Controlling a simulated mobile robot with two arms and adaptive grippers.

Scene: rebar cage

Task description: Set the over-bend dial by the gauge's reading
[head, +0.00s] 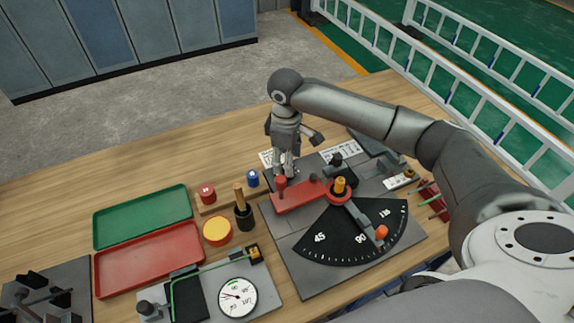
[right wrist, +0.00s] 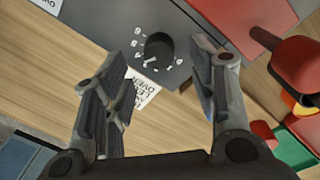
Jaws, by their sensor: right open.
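The over-bend dial is a black knob (right wrist: 159,46) ringed by white numbers on a grey plate in the right wrist view; its pointer setting is unclear. In the head view my gripper hides it. My right gripper (head: 285,173) points down over that plate corner, open; in the wrist view its fingers (right wrist: 170,72) stand apart on either side of the knob, apparently not touching it. The gauge (head: 237,298) is a round white face with a green band at the top and a red needle pointing left; its small numbers are not clearly readable. My left gripper is not in view.
The bender plate (head: 290,245) carries a red lever (head: 300,196), an angle scale (head: 345,238) and another black knob (head: 336,160). A red handle (right wrist: 298,64) stands close right of my fingers. Green (head: 140,218) and red (head: 150,260) trays lie left. Wood behind the trays is clear.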

